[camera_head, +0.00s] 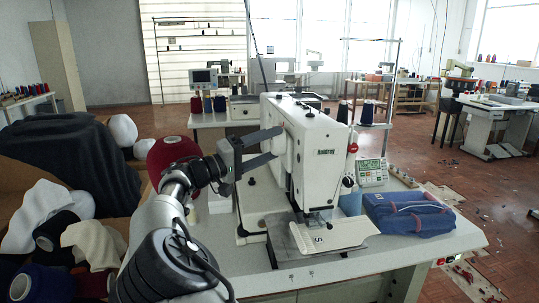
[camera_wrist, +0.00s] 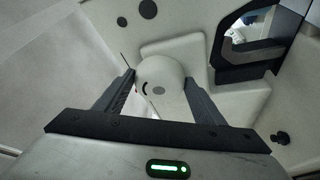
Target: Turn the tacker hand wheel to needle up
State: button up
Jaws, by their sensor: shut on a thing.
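The tacker (camera_head: 318,170) is a white sewing machine on the worktable, marked with dark lettering on its head. Its hand wheel (camera_wrist: 158,78) is a pale rounded knob with a dark curved mark and a grey centre spot, seen in the wrist view. My gripper (camera_wrist: 159,80) has one dark finger on each side of the wheel and is shut on it. In the head view my gripper (camera_head: 268,147) reaches the machine's left side, where its fingers largely hide the wheel. The needle position is too small to tell.
A control box (camera_head: 371,172) and folded blue denim (camera_head: 410,213) lie right of the tacker on the worktable (camera_head: 372,247). A dark red thread cone (camera_head: 172,158) and bins of dark and white material crowd the left. A thread stand rises behind.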

dwell(0.4)
jog(key=o, duration=1.1)
jog(key=shift+c, duration=0.2)
jog(key=p+v, duration=0.2)
jog(key=v, duration=1.5)
jog(key=shift+a+f, duration=0.2)
jog(key=shift+a, duration=0.05)
